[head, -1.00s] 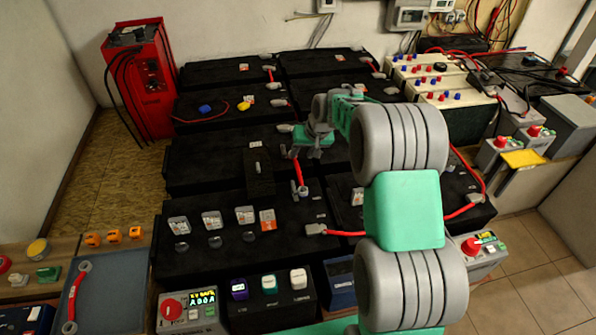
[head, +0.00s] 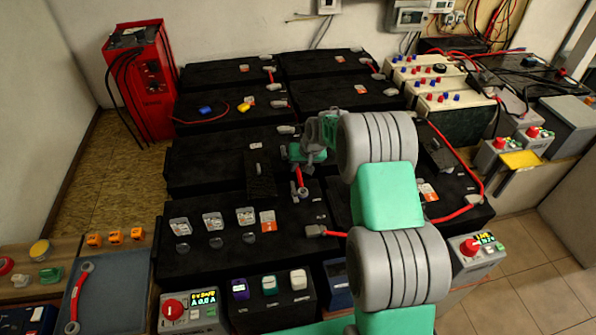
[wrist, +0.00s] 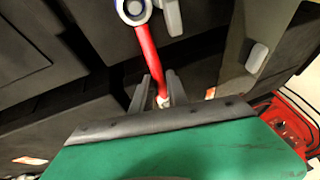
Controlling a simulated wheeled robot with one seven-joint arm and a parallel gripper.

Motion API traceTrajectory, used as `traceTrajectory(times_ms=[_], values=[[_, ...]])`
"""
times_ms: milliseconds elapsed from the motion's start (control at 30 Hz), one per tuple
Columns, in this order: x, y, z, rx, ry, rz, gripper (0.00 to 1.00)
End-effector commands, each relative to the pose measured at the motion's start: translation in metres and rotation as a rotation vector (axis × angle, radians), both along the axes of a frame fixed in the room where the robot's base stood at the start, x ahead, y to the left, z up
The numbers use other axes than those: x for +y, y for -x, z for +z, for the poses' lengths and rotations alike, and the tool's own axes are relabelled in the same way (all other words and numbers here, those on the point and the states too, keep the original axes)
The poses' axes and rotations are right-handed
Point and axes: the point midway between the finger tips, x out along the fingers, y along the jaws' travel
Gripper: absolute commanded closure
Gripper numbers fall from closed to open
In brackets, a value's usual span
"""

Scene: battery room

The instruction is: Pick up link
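A short red link (head: 299,176) with grey lug ends bridges two black batteries near the middle of the head view. Its near lug (head: 302,191) is on the front battery; its far end is hidden by my gripper. My gripper (head: 295,161) is low over that far end. In the wrist view the red link (wrist: 147,55) runs down between the two grey fingers of my gripper (wrist: 158,92). The fingers are apart, one on each side of it, and look open; contact is not clear. Another red link (head: 78,292) lies on a blue-grey tray (head: 110,300) at the left.
Black batteries (head: 235,75) fill the middle, with a small dark upright plate (head: 259,180) left of my gripper. A red charger (head: 140,85) stands back left. Open floor (head: 85,185) lies at left.

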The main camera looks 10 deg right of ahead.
Motion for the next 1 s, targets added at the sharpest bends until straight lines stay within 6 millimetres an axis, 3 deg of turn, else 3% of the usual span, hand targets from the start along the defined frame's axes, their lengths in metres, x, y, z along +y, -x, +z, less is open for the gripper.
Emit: traceTrajectory(times_ms=[200, 867, 1000], values=[[0.0, 0.0001, 0.0001, 0.0, 0.0, 0.0, 1.0], [-0.0001, -0.0003, 0.0013, -0.001, 0.0, 0.0, 1.0], [-0.0002, -0.0009, 0.0088, -0.002, 0.0, 0.0, 1.0]])
